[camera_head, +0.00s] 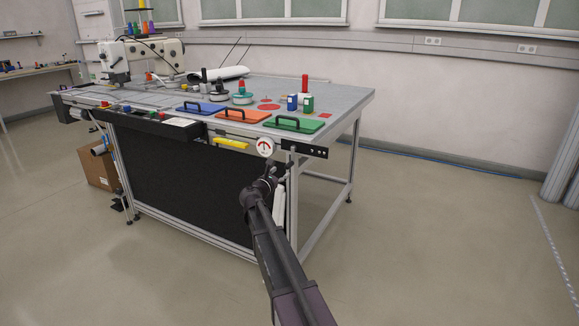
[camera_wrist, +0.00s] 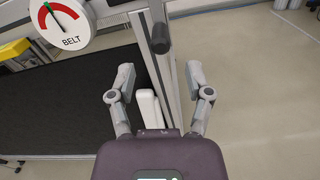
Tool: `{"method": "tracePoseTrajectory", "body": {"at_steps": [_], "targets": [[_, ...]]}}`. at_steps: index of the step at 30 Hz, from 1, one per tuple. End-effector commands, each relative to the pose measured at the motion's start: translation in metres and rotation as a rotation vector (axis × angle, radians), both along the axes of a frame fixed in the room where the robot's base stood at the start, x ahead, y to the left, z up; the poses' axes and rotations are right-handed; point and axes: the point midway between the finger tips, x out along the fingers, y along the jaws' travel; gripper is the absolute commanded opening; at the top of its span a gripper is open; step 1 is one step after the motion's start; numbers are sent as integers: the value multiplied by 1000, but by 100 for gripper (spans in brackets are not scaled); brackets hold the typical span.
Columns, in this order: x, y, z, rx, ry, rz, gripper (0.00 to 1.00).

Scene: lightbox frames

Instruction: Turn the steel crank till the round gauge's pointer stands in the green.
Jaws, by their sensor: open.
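The round white gauge (camera_head: 265,146) hangs at the table's front right corner. In the wrist view the gauge (camera_wrist: 63,24) reads BELT and has a red arc with a green part. Its dark pointer leans up and left; I cannot tell exactly where its tip stands against the colours. A dark cylindrical knob (camera_wrist: 161,38), seemingly the crank's handle, stands right of the gauge before the metal post. The crank's steel arm is not clear. My gripper (camera_wrist: 160,80) is open and empty, with the knob ahead between its finger lines, apart from it. In the head view my gripper (camera_head: 272,172) is below the gauge.
The table (camera_head: 350,92) carries green (camera_head: 294,124), orange (camera_head: 240,116) and blue (camera_head: 200,108) handled boards, with a sewing machine (camera_head: 140,55) at the far left. A black panel (camera_head: 180,185) closes its front. A yellow item (camera_head: 231,143) hangs left of the gauge. The floor right is clear.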

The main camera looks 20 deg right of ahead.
Motion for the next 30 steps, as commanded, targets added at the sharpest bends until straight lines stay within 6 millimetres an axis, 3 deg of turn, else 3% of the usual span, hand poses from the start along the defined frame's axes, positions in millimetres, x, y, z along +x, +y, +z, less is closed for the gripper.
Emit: {"method": "tracePoseTrajectory", "body": {"at_steps": [9, 15, 30], "targets": [[32, -40, 0, 0, 0, -1, 65], [44, -55, 0, 0, 0, -1, 65], [47, -61, 0, 0, 0, 0, 62]]}}
